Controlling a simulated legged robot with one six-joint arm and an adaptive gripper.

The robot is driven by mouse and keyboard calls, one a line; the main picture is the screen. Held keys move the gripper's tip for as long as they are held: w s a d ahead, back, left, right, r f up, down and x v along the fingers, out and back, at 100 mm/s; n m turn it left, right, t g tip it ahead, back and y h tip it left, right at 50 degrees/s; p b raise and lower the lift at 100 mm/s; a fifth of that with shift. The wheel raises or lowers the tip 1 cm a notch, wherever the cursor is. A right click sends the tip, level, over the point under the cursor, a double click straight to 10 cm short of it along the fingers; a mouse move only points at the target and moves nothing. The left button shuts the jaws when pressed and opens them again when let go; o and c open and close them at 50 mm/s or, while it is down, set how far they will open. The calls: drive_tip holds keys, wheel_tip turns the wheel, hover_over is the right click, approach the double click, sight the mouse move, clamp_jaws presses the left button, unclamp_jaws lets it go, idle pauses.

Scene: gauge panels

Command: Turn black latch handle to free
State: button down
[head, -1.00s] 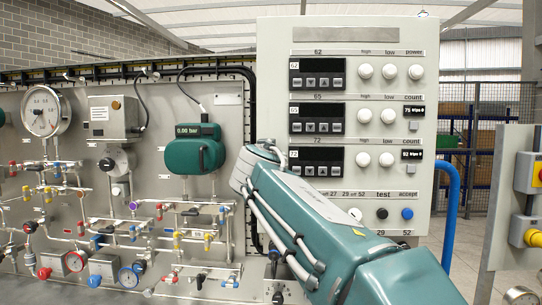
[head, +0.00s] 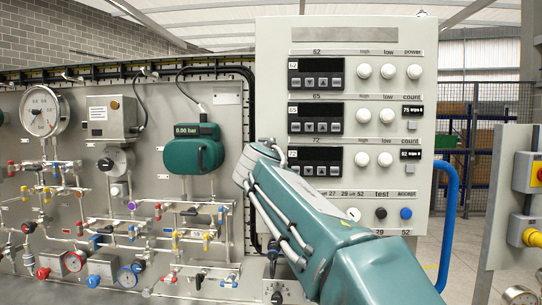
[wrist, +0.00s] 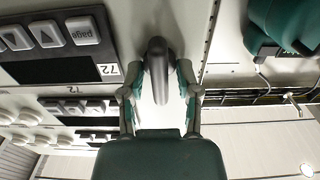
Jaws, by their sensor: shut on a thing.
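The black latch handle (wrist: 157,62) shows in the wrist view as a dark rounded grip on the pale cabinet face, near its edge. My gripper (wrist: 158,88) has one finger on each side of it and is shut on it. The handle points along the gap between the fingers, roughly straight towards my palm. In the head view the handle and my fingers are hidden behind my teal arm, which reaches to the left edge of the control cabinet (head: 346,222).
Three digital displays and rows of white knobs (head: 364,71) sit on the cabinet, right of my arm. A teal pressure gauge (head: 194,153) hangs on the pipe panel to the left. A blue pipe (head: 450,220) and a switch post (head: 515,190) stand to the right.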

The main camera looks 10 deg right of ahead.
drive_tip(key=shift+n, duration=0.4)
drive_tip(key=n, duration=0.3)
drive_tip(key=shift+a+n, duration=0.15)
drive_tip(key=shift+n, duration=0.25)
drive_tip(key=n, duration=0.4)
drive_tip(key=shift+a+f+n, duration=0.1)
drive_tip(key=shift+f+n, duration=0.05)
drive_tip(key=shift+n, duration=0.15)
drive_tip(key=n, duration=0.4)
drive_tip(key=shift+w+f, duration=0.1)
drive_tip(key=shift+f+n, duration=0.2)
drive_tip(key=shift+n, duration=2)
drive_tip(key=c, duration=0.6)
unclamp_jaws()
drive_tip(key=shift+a, duration=0.1)
drive_tip(key=shift+c, duration=0.2)
